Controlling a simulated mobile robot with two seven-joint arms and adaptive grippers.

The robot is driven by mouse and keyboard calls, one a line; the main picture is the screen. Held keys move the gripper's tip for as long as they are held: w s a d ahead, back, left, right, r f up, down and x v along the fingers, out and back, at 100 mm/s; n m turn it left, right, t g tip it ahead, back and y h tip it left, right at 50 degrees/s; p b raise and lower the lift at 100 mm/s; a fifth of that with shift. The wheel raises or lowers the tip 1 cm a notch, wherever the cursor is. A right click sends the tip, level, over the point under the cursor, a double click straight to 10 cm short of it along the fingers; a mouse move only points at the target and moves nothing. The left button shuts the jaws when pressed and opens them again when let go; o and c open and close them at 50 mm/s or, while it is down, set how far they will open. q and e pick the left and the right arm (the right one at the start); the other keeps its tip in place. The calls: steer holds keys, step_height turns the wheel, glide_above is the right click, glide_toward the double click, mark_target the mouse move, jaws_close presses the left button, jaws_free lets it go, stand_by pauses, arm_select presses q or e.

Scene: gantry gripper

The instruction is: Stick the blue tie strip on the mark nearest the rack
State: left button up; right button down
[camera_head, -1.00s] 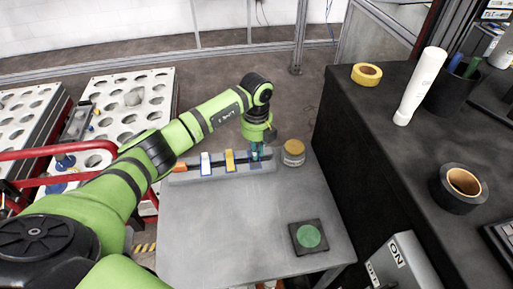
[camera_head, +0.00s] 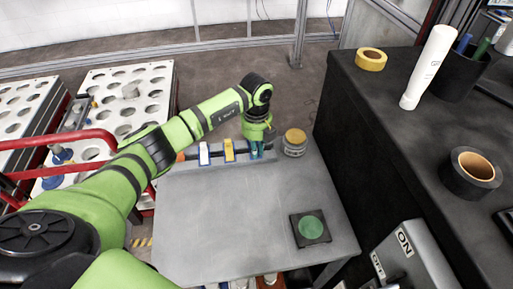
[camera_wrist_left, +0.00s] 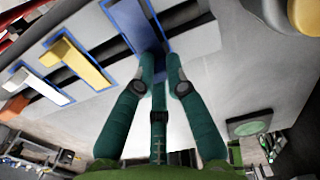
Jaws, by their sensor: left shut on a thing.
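The grey rack (camera_head: 262,157) stands at the back of the grey table and holds upright coloured strips. The blue tie strip (camera_wrist_left: 128,24) is at the rack's right end and shows best in the left wrist view. My left gripper (camera_head: 256,151) is at that end, its green fingers (camera_wrist_left: 158,62) shut on the blue strip. The strip still appears to be at its rack slot. A green round mark (camera_head: 311,227) on a dark square pad lies at the table's front right. It also shows in the left wrist view (camera_wrist_left: 248,127). My right gripper is out of view.
A yellow strip (camera_head: 229,150) and a white strip (camera_head: 204,154) stand left of the blue one. A jar with a yellow lid (camera_head: 295,142) stands right beside the rack. A black counter (camera_head: 350,130) rises along the right. The middle of the table is clear.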

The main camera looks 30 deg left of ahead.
arm_select(q)
steer(key=shift+f, duration=0.3)
stand_by(0.7)
steer(key=o, duration=1.3)
steer(key=shift+r+p, duration=2.6)
steer(key=shift+r, duration=1)
